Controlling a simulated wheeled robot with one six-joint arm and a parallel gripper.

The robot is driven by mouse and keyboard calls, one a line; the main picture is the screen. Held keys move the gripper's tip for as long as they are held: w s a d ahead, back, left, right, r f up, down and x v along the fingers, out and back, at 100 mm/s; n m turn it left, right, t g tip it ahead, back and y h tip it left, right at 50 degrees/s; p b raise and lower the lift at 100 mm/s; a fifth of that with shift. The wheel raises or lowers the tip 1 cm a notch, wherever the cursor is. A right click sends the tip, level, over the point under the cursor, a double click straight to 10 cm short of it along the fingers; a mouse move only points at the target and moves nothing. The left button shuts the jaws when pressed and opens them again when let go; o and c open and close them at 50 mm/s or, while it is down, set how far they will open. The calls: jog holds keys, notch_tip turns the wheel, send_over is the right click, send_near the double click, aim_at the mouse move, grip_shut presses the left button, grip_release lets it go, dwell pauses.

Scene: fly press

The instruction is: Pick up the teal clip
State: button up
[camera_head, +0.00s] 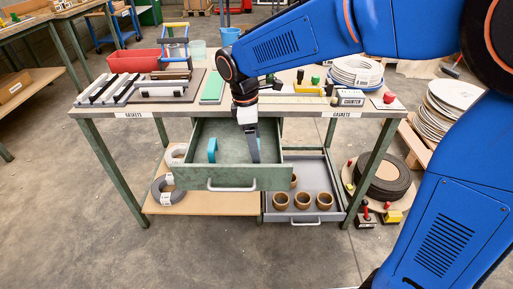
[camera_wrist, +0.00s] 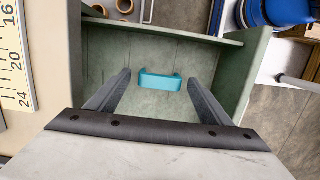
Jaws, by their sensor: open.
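The teal clip (camera_wrist: 160,81) lies on the floor of the open green drawer (camera_wrist: 107,50), between and beyond my fingertips in the wrist view. In the head view the clip (camera_head: 212,149) stands in the left part of the drawer (camera_head: 262,180). My gripper (camera_head: 254,160) reaches down into the drawer to the right of the clip. In the wrist view my gripper (camera_wrist: 161,78) is open, its two dark fingers apart, with nothing held between them. The clip looks like a short bar with turned ends.
The workbench top (camera_head: 296,107) is above and behind the drawer. A grey lower drawer (camera_head: 325,176) holding several brown rings is open at the right. The green drawer's walls stand close around my gripper. A red bin (camera_head: 134,61) and stacked plates (camera_head: 357,70) are on the bench.

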jog(key=shift+d+f, duration=0.2)
jog(key=shift+f, duration=0.75)
jog(key=c, duration=1.1)
